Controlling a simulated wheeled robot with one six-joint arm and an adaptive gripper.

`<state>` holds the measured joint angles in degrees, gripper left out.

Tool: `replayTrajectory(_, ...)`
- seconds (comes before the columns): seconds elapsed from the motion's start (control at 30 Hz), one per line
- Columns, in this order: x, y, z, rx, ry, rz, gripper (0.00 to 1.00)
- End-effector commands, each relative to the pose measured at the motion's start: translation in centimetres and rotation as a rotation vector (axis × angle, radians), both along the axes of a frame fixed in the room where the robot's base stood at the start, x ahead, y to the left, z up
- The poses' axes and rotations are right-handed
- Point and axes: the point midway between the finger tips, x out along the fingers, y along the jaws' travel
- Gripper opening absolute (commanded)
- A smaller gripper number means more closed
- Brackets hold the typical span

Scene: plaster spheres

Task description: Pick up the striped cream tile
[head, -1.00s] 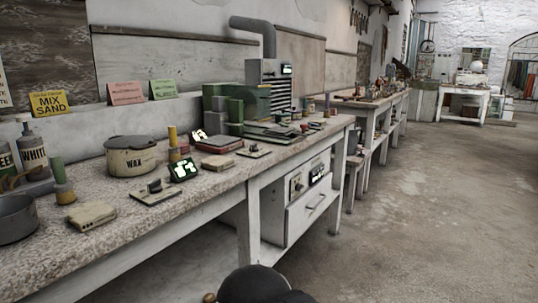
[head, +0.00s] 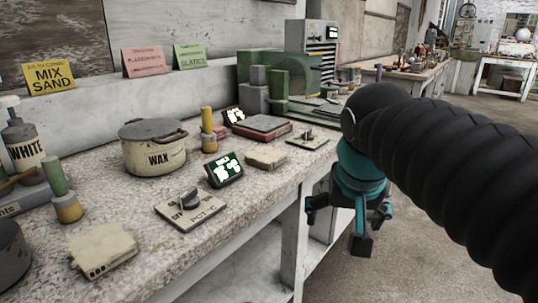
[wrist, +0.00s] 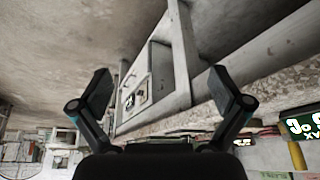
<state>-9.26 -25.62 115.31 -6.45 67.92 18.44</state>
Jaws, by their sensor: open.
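A cream, flat block (head: 103,250) lies on the speckled worktop at the near left in the head view, with dark marks along its front edge. A smaller cream-beige block (head: 266,160) lies farther along, behind the green display. Stripes are too small to make out on either, so I cannot tell which is the striped cream tile. My gripper (head: 352,215) hangs pointing down beyond the bench's front edge, right of both blocks and apart from them. Its fingers are spread and empty in the wrist view (wrist: 163,88).
On the worktop (head: 150,205) stand a wax pot (head: 155,158), a dial plate (head: 190,209), a lit green display (head: 224,170), a yellow-topped cylinder (head: 208,135) and a dark red box (head: 262,127). Open floor (head: 420,270) lies right of the bench.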

Motion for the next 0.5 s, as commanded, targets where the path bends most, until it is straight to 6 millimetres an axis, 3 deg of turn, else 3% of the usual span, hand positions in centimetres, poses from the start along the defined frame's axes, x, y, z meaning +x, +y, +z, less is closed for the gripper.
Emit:
replayTrajectory(0.03, 1.8, 0.9, 2.0, -0.002, 0.011, -0.023, 1.00)
replayTrajectory(0.2, 6.4, 4.0, 7.5, -0.008, 0.034, -0.133, 1.00)
replayTrajectory(0.5, 12.5, 11.4, 14.3, -0.016, 0.038, -0.356, 1.00)
